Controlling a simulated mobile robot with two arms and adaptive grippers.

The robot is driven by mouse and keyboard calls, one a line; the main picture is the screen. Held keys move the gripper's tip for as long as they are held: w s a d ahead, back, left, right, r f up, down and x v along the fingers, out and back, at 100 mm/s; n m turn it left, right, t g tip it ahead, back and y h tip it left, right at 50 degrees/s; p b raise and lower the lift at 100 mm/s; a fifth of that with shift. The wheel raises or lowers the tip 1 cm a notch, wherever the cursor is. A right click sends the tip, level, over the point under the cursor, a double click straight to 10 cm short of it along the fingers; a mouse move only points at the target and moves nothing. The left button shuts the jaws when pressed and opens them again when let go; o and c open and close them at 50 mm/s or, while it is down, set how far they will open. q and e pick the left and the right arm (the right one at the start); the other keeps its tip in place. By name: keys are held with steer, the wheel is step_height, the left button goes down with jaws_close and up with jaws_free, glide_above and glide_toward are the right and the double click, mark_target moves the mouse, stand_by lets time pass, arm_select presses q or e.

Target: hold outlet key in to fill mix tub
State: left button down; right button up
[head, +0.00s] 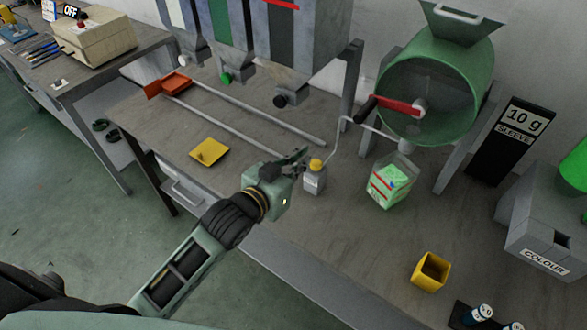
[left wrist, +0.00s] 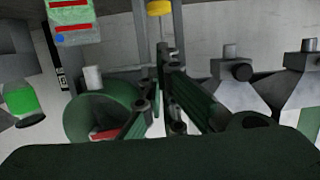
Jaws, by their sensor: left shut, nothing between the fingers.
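A clear tub with red lines and green contents (head: 390,184) stands upright on the bench below the green mixing drum (head: 450,95). It also shows at the top of the left wrist view (left wrist: 72,12). The drum has a red handle (head: 398,105) and a grey outlet (head: 406,146) above the tub. Hoppers at the back carry a green outlet knob (head: 225,78) and a black one (head: 280,101); I cannot tell which part is the outlet key.
A yellow tray (head: 209,151), an orange scoop (head: 174,85) and two long rails lie on the bench at left. An empty yellow tub (head: 431,271) stands front right. A "10 g sleeve" sign (head: 515,135) and a grey colour box (head: 545,225) are at right.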

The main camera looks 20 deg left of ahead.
arm_select(q)
steer(key=v, duration=0.3)
steer(key=shift+r, duration=0.15)
stand_by(1.4)
steer(key=s+a+f+n+g+y, duration=0.1)
steer(key=s+a+f+g+y, duration=0.1)
steer(key=s+f+g, duration=0.45)
steer(key=s+a+f+g+y, duration=0.1)
steer(key=s+a+f, duration=0.15)
steer(key=s, duration=0.65)
steer(key=s+a+f+n+g+y, duration=0.1)
steer(key=s+f+g+y, duration=0.15)
steer(key=s+f, duration=0.4)
steer(key=s+f+g, duration=0.1)
steer(key=s+f, duration=0.1)
steer(key=f, duration=1.1)
steer(key=s+f+g, duration=0.1)
steer(key=s+f, duration=0.1)
steer(key=f, duration=1)
steer(key=s+a+f+g, duration=0.1)
steer(key=s+a+f, duration=0.2)
steer(key=s+f, duration=1.3)
steer(key=shift+s+f+m+g+h, duration=0.3)
steer(key=shift+s+m+h, duration=0.1)
steer(key=shift+s, duration=0.1)
